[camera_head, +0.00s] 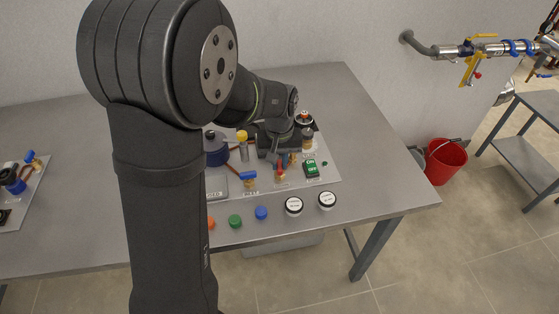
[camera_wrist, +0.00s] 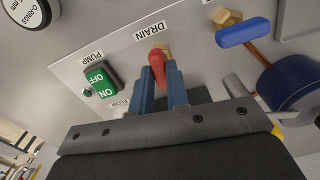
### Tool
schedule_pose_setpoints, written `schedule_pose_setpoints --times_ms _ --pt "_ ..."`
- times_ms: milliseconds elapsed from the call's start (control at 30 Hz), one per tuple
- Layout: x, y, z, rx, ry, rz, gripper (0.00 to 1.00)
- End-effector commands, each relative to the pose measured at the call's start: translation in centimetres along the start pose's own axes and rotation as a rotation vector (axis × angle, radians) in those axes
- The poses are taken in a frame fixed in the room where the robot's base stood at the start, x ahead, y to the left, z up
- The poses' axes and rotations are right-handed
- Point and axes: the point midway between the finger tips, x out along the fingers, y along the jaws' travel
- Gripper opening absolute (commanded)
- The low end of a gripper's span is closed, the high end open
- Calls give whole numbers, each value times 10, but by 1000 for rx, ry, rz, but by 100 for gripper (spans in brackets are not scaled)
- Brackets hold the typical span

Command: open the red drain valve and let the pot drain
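The red drain valve (camera_wrist: 157,64) sits at the DRAIN label in the wrist view, its red lever on a brass body. It also shows small in the head view (camera_head: 281,174). My gripper (camera_wrist: 160,78) has its two blue-grey fingers on either side of the lever. The gap is narrow and the lever fills it, so the gripper looks shut on the lever. The lever points from its brass pivot back between the fingers. The dark blue pot (camera_head: 216,148) is partly hidden behind my arm. A blue valve (camera_head: 249,176) stands left of the drain valve in the head view.
A green pump switch (camera_head: 311,169) stands close to the right of the drain valve in the head view. Caps and two round O-ring tins (camera_head: 294,206) line the table's front. A red bucket (camera_head: 445,160) is off the right side.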

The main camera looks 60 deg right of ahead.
Motion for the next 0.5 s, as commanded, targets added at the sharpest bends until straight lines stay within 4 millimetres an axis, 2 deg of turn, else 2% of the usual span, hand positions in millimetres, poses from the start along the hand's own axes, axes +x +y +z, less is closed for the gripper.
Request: schedule_pose_setpoints --times_ms 333,500 --pt "0 0 0 -135 0 0 0" --pt "0 0 0 -148 0 0 0"
